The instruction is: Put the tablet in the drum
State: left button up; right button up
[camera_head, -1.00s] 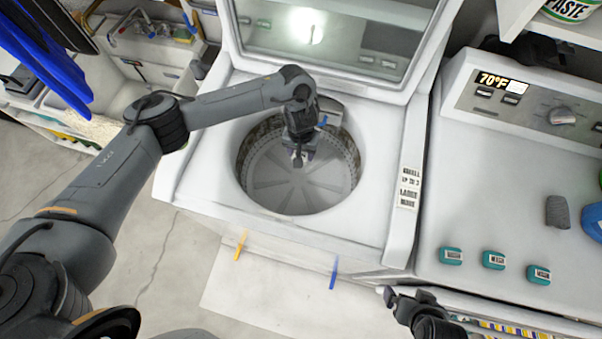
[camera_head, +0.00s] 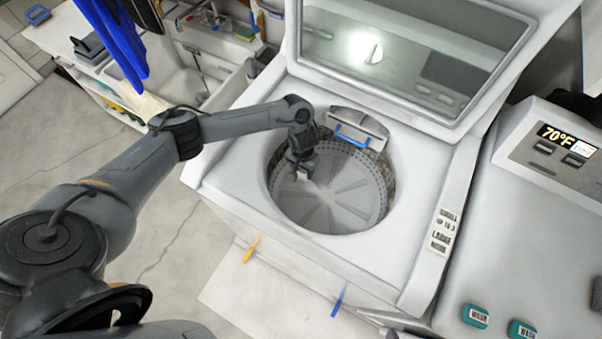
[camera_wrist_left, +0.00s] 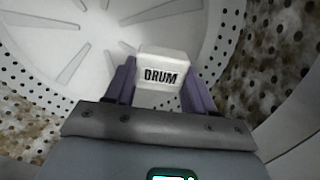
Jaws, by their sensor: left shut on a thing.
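The tablet (camera_wrist_left: 162,77) is a small white block marked "DRUM" in the left wrist view. My left gripper (camera_wrist_left: 160,92) is shut on it, with a purple finger on each side. In the head view my left gripper (camera_head: 299,172) reaches down through the washer's round opening, near the left wall of the drum (camera_head: 340,205). The tablet shows there only as a small pale spot at the fingertips. The drum's perforated wall and ribbed floor also show in the left wrist view (camera_wrist_left: 45,45). The gripper's height above the drum floor is hard to tell. My right gripper is not in view.
The washer lid (camera_head: 410,60) stands open behind the drum. A tray with a blue handle (camera_head: 352,135) sits at the opening's back rim. Teal "WASH" blocks (camera_head: 476,316) lie on the neighbouring machine at right. A sink (camera_head: 195,70) is at upper left.

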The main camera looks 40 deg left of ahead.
pick_arm(q)
jog(key=shift+a+f+b, duration=0.15)
jog(key=shift+a+f, duration=0.1)
jog(key=shift+f, duration=0.95)
jog(key=shift+a+f+b, duration=0.15)
jog(key=shift+a+f, duration=0.05)
jog(key=shift+f, duration=0.95)
jog(key=shift+f, duration=0.55)
jog(key=o, duration=1)
jog(key=shift+r+p, duration=1.25)
jog(key=shift+r, duration=5.35)
